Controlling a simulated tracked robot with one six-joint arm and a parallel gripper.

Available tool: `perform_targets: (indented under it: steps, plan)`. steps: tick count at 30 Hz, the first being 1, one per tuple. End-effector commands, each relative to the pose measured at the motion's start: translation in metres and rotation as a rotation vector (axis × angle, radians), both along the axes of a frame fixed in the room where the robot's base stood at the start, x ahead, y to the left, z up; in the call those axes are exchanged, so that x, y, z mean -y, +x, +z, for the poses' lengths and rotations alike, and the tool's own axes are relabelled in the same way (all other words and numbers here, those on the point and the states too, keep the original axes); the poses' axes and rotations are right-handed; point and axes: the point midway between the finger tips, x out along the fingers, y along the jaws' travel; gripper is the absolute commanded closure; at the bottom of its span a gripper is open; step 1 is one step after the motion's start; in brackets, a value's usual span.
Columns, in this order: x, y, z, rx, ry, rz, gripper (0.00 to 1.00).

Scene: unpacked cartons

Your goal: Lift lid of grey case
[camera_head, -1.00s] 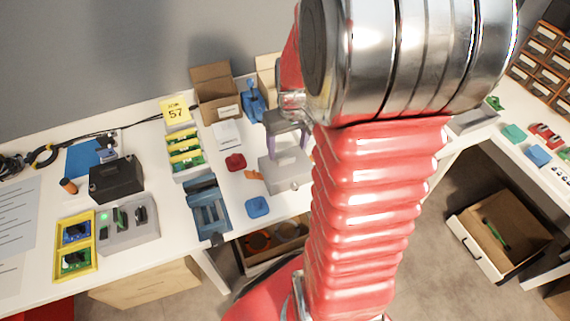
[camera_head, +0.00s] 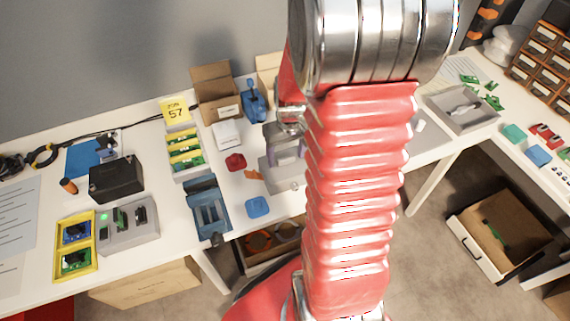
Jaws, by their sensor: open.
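The grey case (camera_head: 277,177) stands near the front edge of the white table, with a small round latch or knob on its front. Its right part is hidden behind my red arm. My gripper (camera_head: 288,155) is over the back part of the case with its fingers pointing down, open and empty. The fingers look close to the lid, but I cannot tell whether they touch it. The lid appears shut, though the arm covers part of it.
A red piece (camera_head: 235,162) and a blue piece (camera_head: 257,207) lie left of the case. A blue holder (camera_head: 208,208) stands further left. Open cartons (camera_head: 216,92) are behind. A grey tray (camera_head: 462,108) with parts is at the right.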

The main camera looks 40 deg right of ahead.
Motion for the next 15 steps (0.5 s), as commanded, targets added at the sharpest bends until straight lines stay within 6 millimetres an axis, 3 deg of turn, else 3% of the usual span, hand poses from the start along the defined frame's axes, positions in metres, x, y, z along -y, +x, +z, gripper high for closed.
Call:
perform_targets:
  steps: [9, 15]
  plan:
    - [0.0000, -0.0001, 0.0002, 0.000, 0.000, 0.000, 0.35]
    - [-0.0001, -0.0001, 0.0002, 0.000, 0.000, 0.000, 0.49]
